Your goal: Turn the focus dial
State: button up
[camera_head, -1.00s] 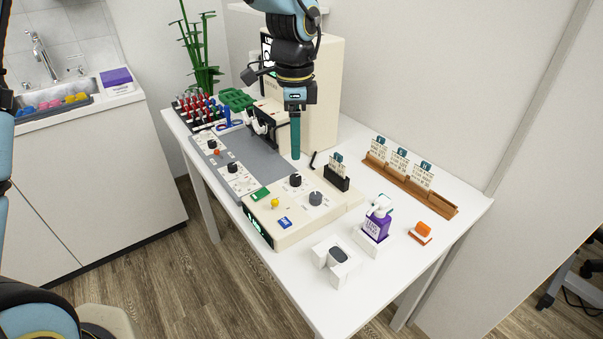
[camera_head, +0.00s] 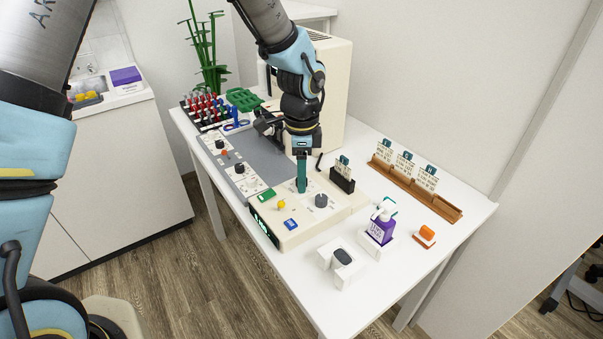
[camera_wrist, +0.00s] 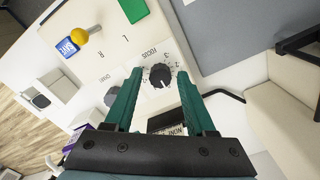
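The black focus dial (camera_wrist: 160,77) sits on the cream console (camera_head: 283,234), with the word FOCUS printed beside it in the wrist view. My gripper (camera_wrist: 160,72) has its two teal fingers apart, with the dial showing in the gap between their tips. I cannot tell whether the tips are beside the dial or still above it, and no contact shows. In the head view my gripper (camera_head: 302,188) points straight down over the console and hides the dial. A grey knob (camera_head: 321,200) is just right of it; in the wrist view the left finger partly covers it.
The console also has a yellow-balled lever (camera_head: 281,204), a green button (camera_head: 267,195) and a blue button (camera_head: 291,224). A black card holder (camera_head: 342,181) stands close to the right of my gripper.

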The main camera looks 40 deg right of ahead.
grip_shut()
jog(key=shift+n, duration=0.3)
dwell(0.3)
jog(key=n+b, duration=0.1)
jog(key=n, duration=0.2)
jog(key=shift+n, duration=0.3)
jog(key=shift+n+b, duration=0.55)
jog(key=shift+n, duration=1.65)
jog(key=shift+o, duration=0.9)
grip_release()
jog(key=shift+r, duration=0.1)
